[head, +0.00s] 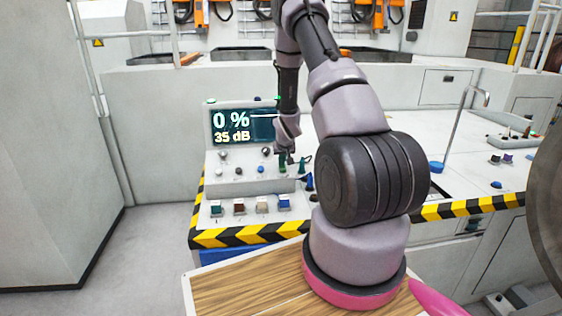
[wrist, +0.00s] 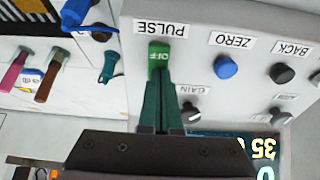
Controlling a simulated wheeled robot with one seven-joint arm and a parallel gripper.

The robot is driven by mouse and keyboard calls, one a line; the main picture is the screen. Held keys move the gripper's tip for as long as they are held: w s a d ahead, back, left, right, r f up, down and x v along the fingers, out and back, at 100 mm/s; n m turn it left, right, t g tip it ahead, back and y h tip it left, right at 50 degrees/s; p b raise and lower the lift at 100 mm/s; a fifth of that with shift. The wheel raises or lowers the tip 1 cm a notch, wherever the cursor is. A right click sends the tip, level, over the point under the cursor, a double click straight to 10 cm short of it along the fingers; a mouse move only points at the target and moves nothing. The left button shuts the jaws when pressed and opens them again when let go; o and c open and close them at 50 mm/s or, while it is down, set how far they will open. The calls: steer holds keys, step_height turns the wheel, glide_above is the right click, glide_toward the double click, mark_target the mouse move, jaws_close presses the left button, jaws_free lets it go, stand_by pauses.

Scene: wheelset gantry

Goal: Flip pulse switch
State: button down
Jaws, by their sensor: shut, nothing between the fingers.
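The pulse switch (wrist: 158,56) is a small green rocker marked OFF, below the upside-down PULSE label (wrist: 160,28) in the wrist view. My gripper (wrist: 159,83) has its two dark green fingers closed together with nothing between them. The fingertips are right at the near edge of the switch; I cannot tell whether they touch it. In the head view my gripper (head: 284,162) points down at the right side of the control console (head: 225,187), and my arm and fingers hide the switch there.
A blue ZERO knob (wrist: 226,67) and a black BACK knob (wrist: 281,73) sit beside the switch. A black GAIN knob (wrist: 190,112) is close by the fingers. Several coloured levers stand on the other side. The console screen (head: 240,127) reads 0 % and 35 dB.

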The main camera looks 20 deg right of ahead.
steer(key=shift+s+a+f, duration=0.25)
steer(key=shift+s+f, duration=0.35)
steer(key=shift+s, duration=0.3)
steer(key=shift+w+r, duration=0.1)
steer(key=shift+r, duration=0.05)
